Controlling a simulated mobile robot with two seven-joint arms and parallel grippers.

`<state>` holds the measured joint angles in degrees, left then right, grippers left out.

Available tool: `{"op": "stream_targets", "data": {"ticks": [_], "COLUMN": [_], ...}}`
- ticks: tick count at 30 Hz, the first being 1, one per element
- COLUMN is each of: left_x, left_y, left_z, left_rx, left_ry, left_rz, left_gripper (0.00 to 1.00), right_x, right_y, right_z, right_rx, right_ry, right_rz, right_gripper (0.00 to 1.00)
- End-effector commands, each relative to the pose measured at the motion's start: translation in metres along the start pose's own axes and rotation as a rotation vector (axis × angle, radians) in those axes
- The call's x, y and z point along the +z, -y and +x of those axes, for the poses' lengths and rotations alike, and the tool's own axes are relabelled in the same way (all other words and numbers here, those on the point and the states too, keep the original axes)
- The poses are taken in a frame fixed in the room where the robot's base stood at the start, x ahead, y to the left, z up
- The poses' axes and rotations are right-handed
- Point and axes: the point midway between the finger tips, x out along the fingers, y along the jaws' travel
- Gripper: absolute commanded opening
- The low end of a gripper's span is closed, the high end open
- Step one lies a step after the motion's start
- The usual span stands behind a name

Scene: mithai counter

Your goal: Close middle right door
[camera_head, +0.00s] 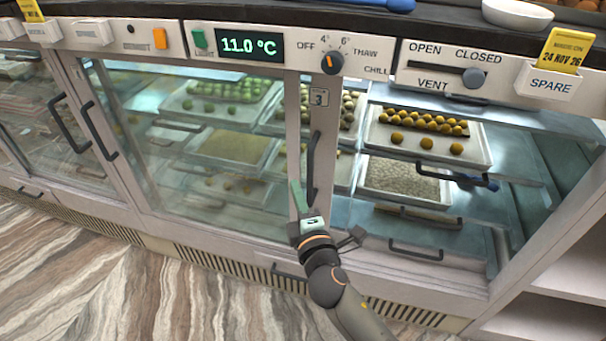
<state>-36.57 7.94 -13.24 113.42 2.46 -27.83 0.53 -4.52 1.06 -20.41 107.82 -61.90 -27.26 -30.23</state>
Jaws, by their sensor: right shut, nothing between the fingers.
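The middle right door is a sliding glass door with a pale frame, a small "3" label (319,97) and a dark vertical bar handle (312,165). It stands open, slid to the left, with a wide opening to the right of its frame. My right gripper (297,190) comes up from the bottom centre. Its green-tipped fingers are shut and empty, upright just left of the handle's lower end. I cannot tell if they touch the handle or door frame. My left gripper is not in view.
Trays of round sweets (424,145) and a grainy tray (407,180) sit inside the opening, with dark pull handles at the front. Other glass doors with dark handles (98,131) are at left. A control panel (283,50) runs above. Open white shelves (560,285) stand at lower right.

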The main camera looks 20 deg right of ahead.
Motion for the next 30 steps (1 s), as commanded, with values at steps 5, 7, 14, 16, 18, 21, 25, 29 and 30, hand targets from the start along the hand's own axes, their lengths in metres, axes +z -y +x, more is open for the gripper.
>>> {"op": "stream_targets", "data": {"ticks": [5, 7, 14, 16, 18, 21, 25, 29, 30], "left_x": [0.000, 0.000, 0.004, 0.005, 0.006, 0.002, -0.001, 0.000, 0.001], "left_y": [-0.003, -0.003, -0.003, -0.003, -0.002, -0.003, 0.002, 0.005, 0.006], "left_z": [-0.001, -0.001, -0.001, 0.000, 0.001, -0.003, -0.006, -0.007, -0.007], "left_rx": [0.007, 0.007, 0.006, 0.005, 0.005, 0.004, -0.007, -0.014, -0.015], "left_ry": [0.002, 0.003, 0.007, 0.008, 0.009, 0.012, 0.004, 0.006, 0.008], "left_rz": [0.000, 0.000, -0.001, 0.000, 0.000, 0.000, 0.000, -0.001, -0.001], "left_gripper": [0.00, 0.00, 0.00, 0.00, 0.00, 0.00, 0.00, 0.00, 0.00], "right_x": [-0.001, -0.001, -0.001, 0.000, 0.000, 0.011, 0.027, 0.035, 0.036], "right_y": [-0.006, -0.006, -0.006, -0.005, -0.005, -0.007, -0.006, -0.006, -0.006], "right_z": [0.017, 0.027, 0.071, 0.084, 0.097, 0.098, 0.091, 0.088, 0.088], "right_rx": [0.016, 0.016, 0.014, 0.013, 0.014, 0.010, 0.010, 0.011, 0.011], "right_ry": [0.003, 0.003, 0.002, 0.003, 0.002, 0.005, 0.002, 0.002, 0.002], "right_rz": [-0.024, -0.023, -0.021, -0.020, -0.020, -0.023, -0.020, -0.019, -0.019], "right_gripper": [0.00, 0.00, 0.00, 0.00, 0.00, 0.00, 0.00, 0.00, 0.00]}}
